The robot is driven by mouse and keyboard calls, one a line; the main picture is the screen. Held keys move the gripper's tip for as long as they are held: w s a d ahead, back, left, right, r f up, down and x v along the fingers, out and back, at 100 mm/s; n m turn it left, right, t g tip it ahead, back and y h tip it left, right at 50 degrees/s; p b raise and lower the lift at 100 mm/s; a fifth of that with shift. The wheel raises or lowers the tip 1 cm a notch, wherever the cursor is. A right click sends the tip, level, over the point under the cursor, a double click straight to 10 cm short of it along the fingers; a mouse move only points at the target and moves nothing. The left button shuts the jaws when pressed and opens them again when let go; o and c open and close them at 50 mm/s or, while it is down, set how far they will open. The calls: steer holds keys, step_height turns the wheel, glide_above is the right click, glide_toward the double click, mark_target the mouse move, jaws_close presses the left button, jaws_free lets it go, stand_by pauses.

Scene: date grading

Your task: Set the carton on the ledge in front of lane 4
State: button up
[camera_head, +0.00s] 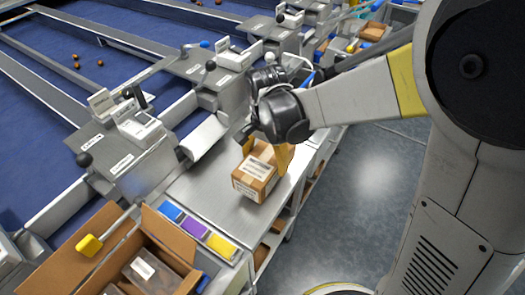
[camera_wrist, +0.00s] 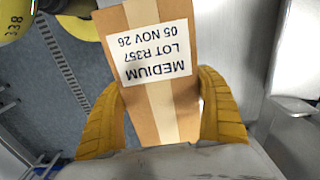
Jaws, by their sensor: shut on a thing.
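The carton (camera_head: 257,174) is a small brown box with pale tape and a white label. It is at the metal ledge (camera_head: 206,187) beside the lane ends. In the wrist view the carton (camera_wrist: 155,78) bears the label "MEDIUM LOT R357 05 NOV 26", seen upside down. My gripper (camera_head: 265,150) is shut on the carton, with a yellow finger on each side; both fingers also show in the wrist view (camera_wrist: 163,112). I cannot tell whether the carton's underside touches the ledge. The lane labels are too small to read.
Blue lanes (camera_head: 55,112) with a few dates lie at left. Chutes and lever boxes (camera_head: 139,131) line the ledge's back edge. An open cardboard box (camera_head: 92,236) and blue, purple and yellow cards (camera_head: 195,228) occupy the near end. Open floor (camera_head: 370,170) lies to the right.

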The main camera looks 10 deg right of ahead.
steer(key=shift+f+b, duration=0.9)
steer(key=shift+f, duration=1.05)
steer(key=shift+f, duration=0.1)
steer(key=shift+f, duration=0.15)
steer(key=o, duration=1.4)
steer(key=shift+c, duration=0.2)
